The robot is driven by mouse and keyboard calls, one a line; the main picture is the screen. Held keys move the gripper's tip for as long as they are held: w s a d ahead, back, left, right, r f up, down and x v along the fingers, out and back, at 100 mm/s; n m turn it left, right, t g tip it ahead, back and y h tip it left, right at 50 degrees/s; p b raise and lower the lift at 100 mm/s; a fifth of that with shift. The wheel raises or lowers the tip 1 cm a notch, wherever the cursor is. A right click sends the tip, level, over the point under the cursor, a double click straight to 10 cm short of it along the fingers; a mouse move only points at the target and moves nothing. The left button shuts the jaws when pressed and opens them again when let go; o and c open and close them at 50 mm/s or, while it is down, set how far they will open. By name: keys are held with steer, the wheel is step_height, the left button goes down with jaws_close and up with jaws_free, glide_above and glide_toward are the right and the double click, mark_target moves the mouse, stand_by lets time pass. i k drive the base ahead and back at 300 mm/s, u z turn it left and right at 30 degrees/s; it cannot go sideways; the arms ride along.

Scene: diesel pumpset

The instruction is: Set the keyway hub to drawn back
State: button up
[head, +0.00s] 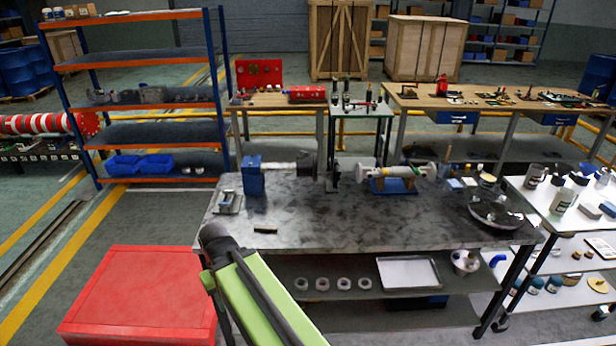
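A pumpset line stands along the back of the grey workbench (370,225). A dark round hub-like part (307,163) is left of a dark upright piece (332,177); I take it for the keyway hub, but its keyway and exact position on the shaft are too small to tell. To the right, a cream cylindrical body (397,173) with pale end flanges sits on a blue base (394,187). A blue block (253,176) stands at the left. My green and black arm rises at the bottom, in front of the bench. My gripper's fingers do not show.
A small dark bar (265,230) and a metal fixture (229,202) lie at the bench's left. A metal bowl (495,212) is at its right. The bench's middle front is clear. A red cabinet (145,295) stands at lower left, a white cart (575,215) at right.

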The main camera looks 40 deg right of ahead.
mark_target(307, 167)
steer(key=u, duration=0.6)
steer(key=i, duration=1.25)
steer(key=u, duration=0.05)
steer(key=k, duration=0.7)
steer(key=z, duration=0.25)
steer(key=i, duration=0.7)
steer(key=u, duration=0.15)
